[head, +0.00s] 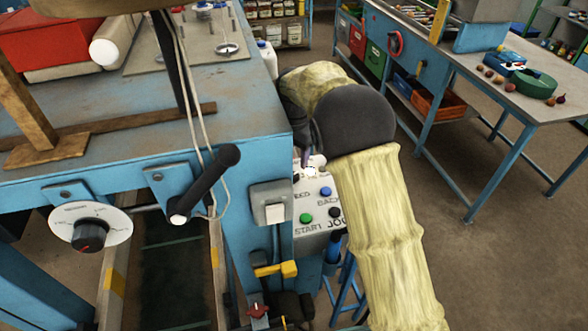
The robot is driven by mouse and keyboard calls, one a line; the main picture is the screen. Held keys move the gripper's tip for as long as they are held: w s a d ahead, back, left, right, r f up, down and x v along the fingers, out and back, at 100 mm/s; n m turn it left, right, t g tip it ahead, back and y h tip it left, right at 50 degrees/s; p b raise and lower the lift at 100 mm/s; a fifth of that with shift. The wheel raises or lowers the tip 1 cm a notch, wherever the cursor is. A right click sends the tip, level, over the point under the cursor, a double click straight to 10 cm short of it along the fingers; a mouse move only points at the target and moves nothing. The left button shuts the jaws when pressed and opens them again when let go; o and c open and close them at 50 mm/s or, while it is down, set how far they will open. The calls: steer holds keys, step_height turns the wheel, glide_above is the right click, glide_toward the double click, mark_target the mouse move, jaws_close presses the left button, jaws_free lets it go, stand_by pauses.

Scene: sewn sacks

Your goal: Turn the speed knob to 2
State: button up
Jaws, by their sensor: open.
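A black knob with a red pointer mark (90,235) sits on a round white dial plate (122,222) on the front of the blue machine. The dial's markings are too small to read. A grey control panel (316,232) at the machine's right corner has a green button, blue button and black button. Its labels include START, BACK and one ending in "ED". Small pale and purple parts (311,166) at the panel's top are partly hidden by my arm, so I cannot tell what they are. My gripper cannot be made out. I cannot tell which control is the speed knob.
A yellow handle (275,269) and red knob (258,310) are below. Open floor (500,260) lies right, before a workbench (520,105).

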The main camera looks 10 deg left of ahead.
step_height(320, 180, down, 5)
steer(key=shift+s+f+p, duration=0.1)
steer(key=shift+f+p, duration=0.1)
steer(key=shift+p, duration=0.35)
steer(key=shift+d+f, duration=0.1)
steer(key=shift+f, duration=0.35)
steer(key=shift+s, duration=0.1)
steer(key=c, duration=1)
steer(key=shift+o, duration=0.2)
